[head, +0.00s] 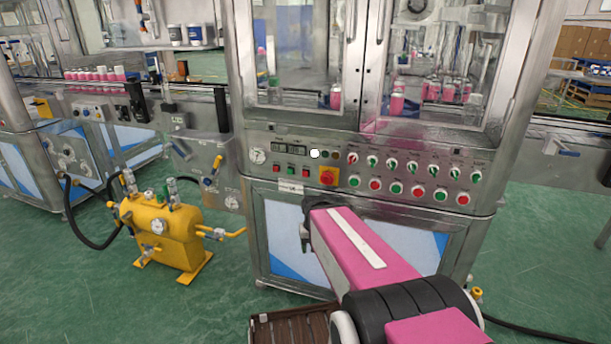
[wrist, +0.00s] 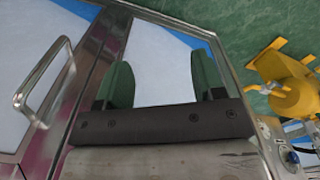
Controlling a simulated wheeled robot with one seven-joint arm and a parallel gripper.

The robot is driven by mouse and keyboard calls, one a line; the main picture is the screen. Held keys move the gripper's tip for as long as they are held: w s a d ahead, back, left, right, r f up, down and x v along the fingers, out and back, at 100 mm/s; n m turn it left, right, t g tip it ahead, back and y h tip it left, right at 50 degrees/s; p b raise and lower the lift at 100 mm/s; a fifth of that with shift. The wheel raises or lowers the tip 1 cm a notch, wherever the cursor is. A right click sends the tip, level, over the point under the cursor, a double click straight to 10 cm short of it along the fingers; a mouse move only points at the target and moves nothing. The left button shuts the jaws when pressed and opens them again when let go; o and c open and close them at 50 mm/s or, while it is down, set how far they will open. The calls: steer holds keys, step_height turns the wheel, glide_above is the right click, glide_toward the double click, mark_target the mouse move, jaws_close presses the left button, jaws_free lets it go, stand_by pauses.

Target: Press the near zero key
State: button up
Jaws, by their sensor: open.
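The machine's control panel (head: 370,178) spans the front of the steel cabinet in the head view. A small display unit (head: 289,149) sits at its upper left, with a white round spot (head: 314,154) beside it. Key labels are too small to read, so I cannot tell which key is the near zero key. My gripper (wrist: 161,72) is open and empty in the wrist view, its two green fingers apart in front of the lower cabinet doors. In the head view my pink arm reaches below the panel, and the fingers are hidden.
A red knob on a yellow plate (head: 328,176) and rows of switches and red and green buttons fill the panel. A yellow pump unit (head: 160,228) stands on the floor to the left. A door handle (wrist: 44,82) projects in the wrist view.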

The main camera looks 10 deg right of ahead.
jaws_close()
stand_by(1.6)
